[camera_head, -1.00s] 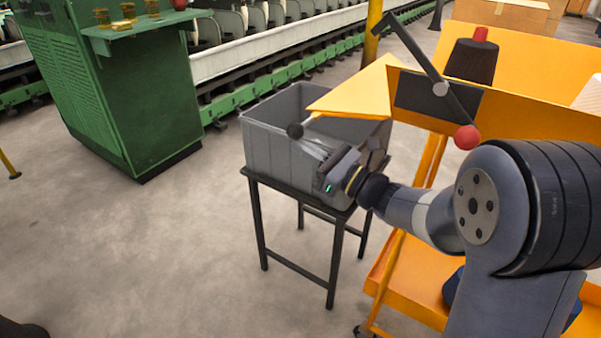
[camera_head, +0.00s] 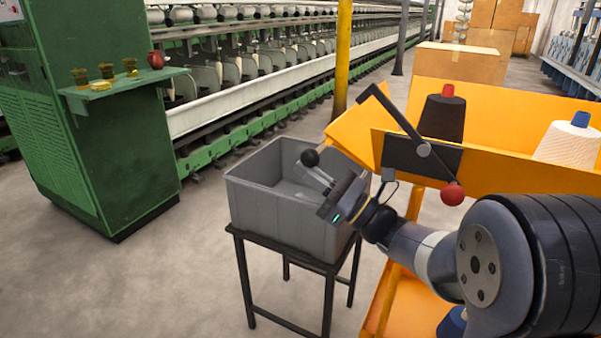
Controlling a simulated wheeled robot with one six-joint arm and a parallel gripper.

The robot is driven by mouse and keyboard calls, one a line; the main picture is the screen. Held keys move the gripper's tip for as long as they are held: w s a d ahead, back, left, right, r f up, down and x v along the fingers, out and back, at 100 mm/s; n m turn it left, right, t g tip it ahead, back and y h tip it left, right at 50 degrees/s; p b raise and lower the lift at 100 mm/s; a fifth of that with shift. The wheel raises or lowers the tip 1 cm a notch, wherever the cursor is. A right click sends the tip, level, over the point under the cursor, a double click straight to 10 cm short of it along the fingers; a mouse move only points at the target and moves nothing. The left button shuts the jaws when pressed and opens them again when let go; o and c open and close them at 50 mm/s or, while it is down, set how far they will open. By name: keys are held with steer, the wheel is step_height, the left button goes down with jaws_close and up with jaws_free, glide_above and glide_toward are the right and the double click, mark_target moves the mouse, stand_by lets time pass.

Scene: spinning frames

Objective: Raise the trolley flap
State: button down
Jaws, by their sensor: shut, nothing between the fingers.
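The orange trolley (camera_head: 500,160) stands at the right. Its flap (camera_head: 358,132) sticks out from the trolley's left end over the grey bin, with its outer end roughly level with the trolley's near left corner. A black ball knob (camera_head: 310,157) sits at the flap's outer lower corner. A dark lever with a red ball (camera_head: 452,194) is mounted on a dark plate (camera_head: 420,157) on the trolley's side. My gripper (camera_head: 306,169) is shut and empty, just below the black knob and above the bin. I cannot tell whether it touches the knob.
The grey bin (camera_head: 285,215) stands on a black stand (camera_head: 290,258) under the flap. A dark cone (camera_head: 442,115) and a white cone (camera_head: 568,142) stand on the trolley. A yellow post (camera_head: 342,55) rises behind. A green machine (camera_head: 100,130) stands left; the floor between is clear.

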mark_target(319, 161)
steer(key=shift+s+d+r+p, duration=0.15)
steer(key=shift+s+d+r, duration=0.15)
steer(key=shift+d+r, duration=0.35)
steer(key=shift+s+d+r+p, duration=0.15)
steer(key=shift+s+d+r, duration=0.1)
steer(key=shift+d+r, duration=0.4)
steer(key=shift+s+d+r+y, duration=0.2)
steer(key=shift+s+d+y, duration=0.05)
steer(key=shift+d+y, duration=0.4)
